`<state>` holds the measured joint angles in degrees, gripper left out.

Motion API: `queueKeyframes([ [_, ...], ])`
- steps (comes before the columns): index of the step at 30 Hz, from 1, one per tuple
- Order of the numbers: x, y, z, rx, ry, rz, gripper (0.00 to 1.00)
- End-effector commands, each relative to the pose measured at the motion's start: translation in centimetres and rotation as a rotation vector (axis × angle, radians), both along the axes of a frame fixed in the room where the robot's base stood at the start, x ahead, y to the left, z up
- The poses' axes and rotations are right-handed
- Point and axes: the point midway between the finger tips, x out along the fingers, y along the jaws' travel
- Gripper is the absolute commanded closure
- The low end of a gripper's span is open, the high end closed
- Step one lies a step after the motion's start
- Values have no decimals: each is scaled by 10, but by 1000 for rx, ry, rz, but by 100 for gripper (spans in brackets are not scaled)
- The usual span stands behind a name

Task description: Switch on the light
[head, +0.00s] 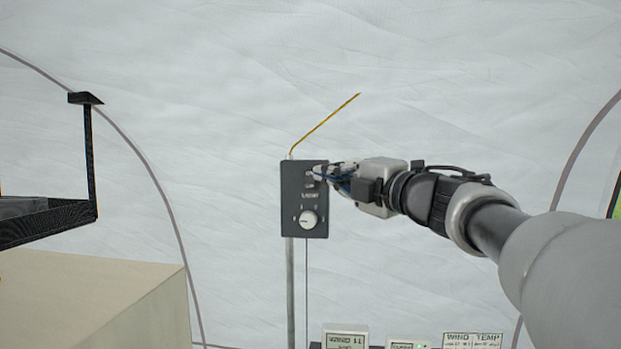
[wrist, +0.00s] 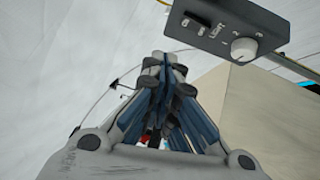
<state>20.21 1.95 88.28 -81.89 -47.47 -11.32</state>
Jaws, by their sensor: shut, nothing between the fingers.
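A dark switch panel (head: 290,200) is fixed on a thin grey pole in front of the white tent wall. It bears a rocker switch near its top, a label below it, and a round white knob (head: 308,219) near its bottom. In the wrist view the panel (wrist: 222,38) is at the upper right, with the small rocker switch (wrist: 193,24), the word LIGHT and the knob (wrist: 244,48) showing. My gripper (head: 314,174) is shut and empty. In the head view its tips overlap the rocker area; in the wrist view the fingers (wrist: 163,62) point just left of the panel. I cannot tell whether they touch it.
A yellow rod (head: 325,122) slants up from the pole's top. A beige box-like surface (head: 90,300) and a black shelf (head: 45,222) stand at the left. Small display units (head: 346,338) and a WIND TEMP sign (head: 472,340) are at the bottom. Space around the panel is clear.

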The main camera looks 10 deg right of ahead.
Motion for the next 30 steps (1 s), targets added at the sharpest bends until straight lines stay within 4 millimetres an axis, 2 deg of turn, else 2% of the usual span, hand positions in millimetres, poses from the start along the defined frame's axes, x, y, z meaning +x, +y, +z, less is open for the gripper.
queueKeyframes([
  [3,-17,-10,1,0,-1,-3,100],
  [7,-28,-14,4,-1,-2,-1,100],
  [19,-31,-15,3,1,0,-1,100],
  [23,-33,-18,-5,60,-3,-45,100],
  [26,-38,-28,-28,193,4,-147,100],
  [29,-52,-47,-75,394,50,-298,100],
  [30,-60,-55,-100,481,82,-362,100],
])
